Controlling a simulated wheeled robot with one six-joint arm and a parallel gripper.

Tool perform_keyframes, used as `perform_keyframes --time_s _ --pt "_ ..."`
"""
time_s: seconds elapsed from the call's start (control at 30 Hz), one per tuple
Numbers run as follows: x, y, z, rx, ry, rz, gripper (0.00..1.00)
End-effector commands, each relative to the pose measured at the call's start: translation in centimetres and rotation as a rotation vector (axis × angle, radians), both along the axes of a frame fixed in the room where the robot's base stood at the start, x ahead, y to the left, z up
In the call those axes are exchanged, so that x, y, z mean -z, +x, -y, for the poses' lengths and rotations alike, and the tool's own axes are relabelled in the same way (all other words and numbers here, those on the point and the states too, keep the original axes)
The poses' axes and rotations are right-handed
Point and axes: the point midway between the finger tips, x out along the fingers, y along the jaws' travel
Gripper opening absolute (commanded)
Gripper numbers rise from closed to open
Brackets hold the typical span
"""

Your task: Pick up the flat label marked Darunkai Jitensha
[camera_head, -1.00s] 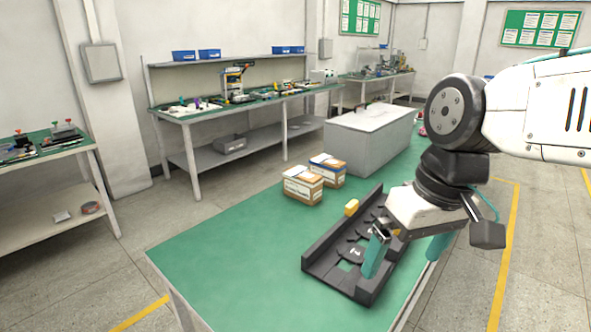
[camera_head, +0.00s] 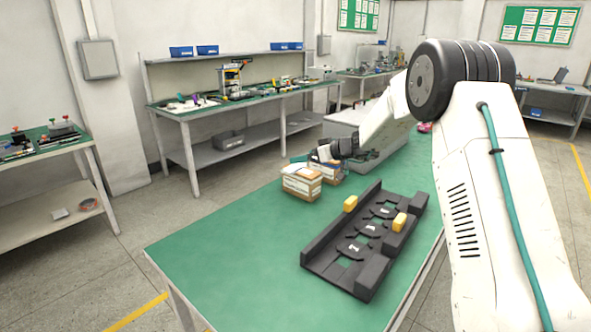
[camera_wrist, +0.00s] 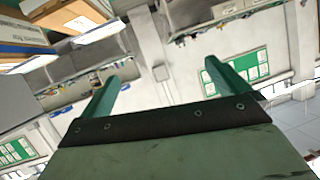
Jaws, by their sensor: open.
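My gripper (camera_head: 298,158) is open and empty, with its teal fingers above the two cardboard boxes in the head view. The fingers also show in the wrist view (camera_wrist: 163,76), spread well apart. A cardboard box with a flat white label on its top (camera_head: 301,173) stands nearest on the green table. The second box (camera_head: 329,174) is behind it, partly hidden by my gripper. In the wrist view, a blue-banded box (camera_wrist: 30,45) and a white flat label (camera_wrist: 98,33) lie at the upper left. I cannot read Darunkai Jitensha on any label.
A black fixture (camera_head: 345,270) with yellow blocks (camera_head: 350,203) lies on the green table (camera_head: 225,265), right of the boxes. The table's front left is clear.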

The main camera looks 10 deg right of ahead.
Motion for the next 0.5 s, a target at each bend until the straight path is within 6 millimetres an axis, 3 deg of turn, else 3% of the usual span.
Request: perform_keyframes --time_s 0.03,0.2,0.33,0.5 --pt "2.3 1.7 1.2 0.027 -0.003 0.028 1.00" --pt "6.8 5.5 4.0 0.099 -0.035 0.120 1.00" --pt "8.4 6.7 5.0 0.127 -0.051 0.150 1.00" --pt "9.2 8.1 4.2 0.129 -0.056 0.158 1.00"
